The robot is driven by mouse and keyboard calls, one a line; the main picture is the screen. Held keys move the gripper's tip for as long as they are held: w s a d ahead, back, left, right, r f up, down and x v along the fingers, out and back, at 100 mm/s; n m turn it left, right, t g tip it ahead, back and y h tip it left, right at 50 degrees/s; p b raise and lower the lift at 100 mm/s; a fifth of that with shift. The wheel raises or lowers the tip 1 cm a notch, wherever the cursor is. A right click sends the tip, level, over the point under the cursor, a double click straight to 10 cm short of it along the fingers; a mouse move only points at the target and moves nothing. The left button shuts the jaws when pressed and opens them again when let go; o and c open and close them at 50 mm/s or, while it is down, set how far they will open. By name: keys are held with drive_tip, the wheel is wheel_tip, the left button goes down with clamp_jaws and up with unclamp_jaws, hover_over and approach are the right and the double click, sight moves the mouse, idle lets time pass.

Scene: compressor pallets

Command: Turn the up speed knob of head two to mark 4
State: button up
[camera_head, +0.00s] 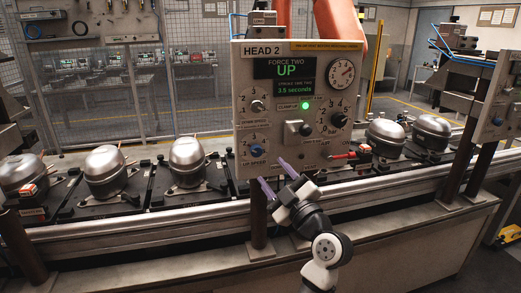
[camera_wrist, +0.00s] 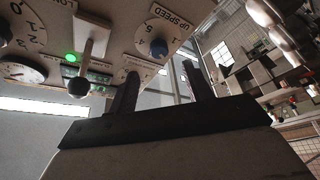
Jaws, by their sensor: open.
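The HEAD 2 panel (camera_head: 243,118) stands upright in the middle of the head view. Its up speed knob (camera_head: 256,151) is blue, at the panel's lower left, with a numbered dial around it. The knob also shows in the wrist view (camera_wrist: 158,48), beside its UP SPEED lettering. Its pointer is too small to read against the marks. My gripper (camera_head: 276,178) is open and empty, at the panel's lower edge, below and to the right of the knob. In the wrist view the two dark fingers (camera_wrist: 161,80) stand apart, and the knob appears beyond them, not between them.
A lever with a dark ball (camera_wrist: 79,87) juts from the panel near a green lamp (camera_head: 305,105). A black knob (camera_head: 339,120) and a red-handled part (camera_head: 343,155) are to the right. Compressors (camera_head: 187,162) sit on pallets along the conveyor rail (camera_head: 140,224).

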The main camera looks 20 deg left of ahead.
sight(257, 153)
drive_tip(key=p+x, duration=0.1)
drive_tip(key=x, duration=0.2)
drive_tip(key=p+x, duration=0.1)
drive_tip(key=x, duration=0.2)
drive_tip(key=shift+w+a+r, duration=0.15)
drive_tip(key=shift+a+r, duration=0.05)
drive_tip(key=shift+r, duration=0.1)
drive_tip(key=shift+w+a+p, duration=0.4)
drive_tip(key=shift+w+a, duration=0.1)
drive_tip(key=c, duration=1)
